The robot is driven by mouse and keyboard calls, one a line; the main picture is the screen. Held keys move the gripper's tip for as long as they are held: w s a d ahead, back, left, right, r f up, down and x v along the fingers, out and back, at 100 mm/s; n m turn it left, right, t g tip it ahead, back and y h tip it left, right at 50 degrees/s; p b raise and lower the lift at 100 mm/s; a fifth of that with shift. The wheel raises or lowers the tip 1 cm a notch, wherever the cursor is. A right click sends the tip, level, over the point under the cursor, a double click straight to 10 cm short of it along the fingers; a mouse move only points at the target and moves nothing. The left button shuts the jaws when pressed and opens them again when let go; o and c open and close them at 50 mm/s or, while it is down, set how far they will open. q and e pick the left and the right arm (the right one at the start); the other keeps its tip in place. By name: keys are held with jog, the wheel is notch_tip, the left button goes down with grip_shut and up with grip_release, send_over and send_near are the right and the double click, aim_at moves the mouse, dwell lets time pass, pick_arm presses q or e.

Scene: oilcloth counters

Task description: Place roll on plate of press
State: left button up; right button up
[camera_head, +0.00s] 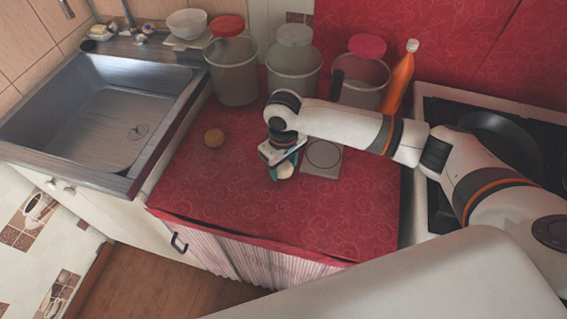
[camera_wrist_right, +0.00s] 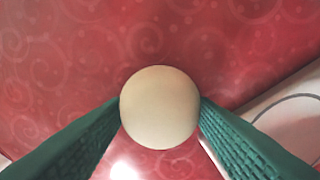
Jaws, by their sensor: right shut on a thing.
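My right gripper (camera_head: 282,168) is shut on a pale, round roll (camera_wrist_right: 160,107), low over the red counter. In the right wrist view the roll sits between the two green fingers (camera_wrist_right: 160,115), which touch its sides. The roll also shows just under the gripper in the head view (camera_head: 286,171). The press (camera_head: 322,158) is a flat grey square with a round plate, just right of the gripper. Its corner and part of a circle show at the right of the wrist view (camera_wrist_right: 292,122). I cannot tell whether the roll touches the counter. My left gripper is out of view.
Several clear canisters (camera_head: 233,75) and an orange bottle (camera_head: 399,80) stand behind. A sink (camera_head: 100,115) is at left, a stove with a pan (camera_head: 500,135) at right. The front counter is clear.

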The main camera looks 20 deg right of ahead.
jog(key=o, duration=0.6)
jog(key=shift+f, duration=0.1)
jog(key=o, duration=0.4)
jog(key=shift+c, duration=0.2)
